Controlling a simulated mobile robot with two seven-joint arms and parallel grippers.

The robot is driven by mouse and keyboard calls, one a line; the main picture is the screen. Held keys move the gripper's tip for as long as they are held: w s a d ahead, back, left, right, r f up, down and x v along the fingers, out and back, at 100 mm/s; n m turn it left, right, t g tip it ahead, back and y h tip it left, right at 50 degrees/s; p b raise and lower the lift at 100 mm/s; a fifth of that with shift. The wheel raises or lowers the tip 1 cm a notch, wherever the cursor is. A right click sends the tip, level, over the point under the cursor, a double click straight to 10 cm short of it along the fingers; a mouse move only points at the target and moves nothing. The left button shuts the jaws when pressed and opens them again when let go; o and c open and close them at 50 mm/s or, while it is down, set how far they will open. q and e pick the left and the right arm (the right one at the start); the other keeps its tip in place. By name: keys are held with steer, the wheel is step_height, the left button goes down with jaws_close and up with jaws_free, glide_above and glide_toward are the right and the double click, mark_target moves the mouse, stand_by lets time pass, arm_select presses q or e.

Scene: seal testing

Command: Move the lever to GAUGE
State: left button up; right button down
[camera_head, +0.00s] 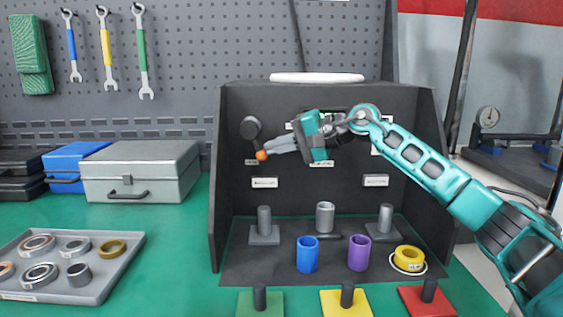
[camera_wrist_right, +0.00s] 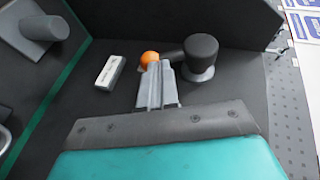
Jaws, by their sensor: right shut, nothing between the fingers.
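The lever has a round dark hub (camera_head: 250,127) and an orange knob (camera_head: 261,155) at its lower end, on the left of the black panel. In the head view it hangs down and slightly right from the hub. My right gripper (camera_head: 268,152) is shut, with its fingertips at the orange knob, touching or very near it. In the right wrist view the shut fingers (camera_wrist_right: 157,80) point at the knob (camera_wrist_right: 149,59), beside the hub (camera_wrist_right: 201,53). A small white label (camera_wrist_right: 110,71) lies near the knob; its text is unreadable. My left gripper is out of view.
The black test stand (camera_head: 228,200) has side walls around the panel. Pegs, a blue cylinder (camera_head: 307,254), a purple cylinder (camera_head: 359,253) and a yellow ring (camera_head: 409,258) stand below. A grey tray (camera_head: 110,284) and grey case (camera_head: 140,172) are at left.

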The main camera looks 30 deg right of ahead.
steer(key=shift+w+a+f+b, duration=0.2)
steer(key=shift+a+f+b, duration=0.15)
steer(key=shift+f, duration=0.15)
steer(key=shift+w+a+f+b, duration=0.2)
steer(key=shift+a+f+b, duration=0.15)
steer(key=shift+f, duration=0.15)
stand_by(0.4)
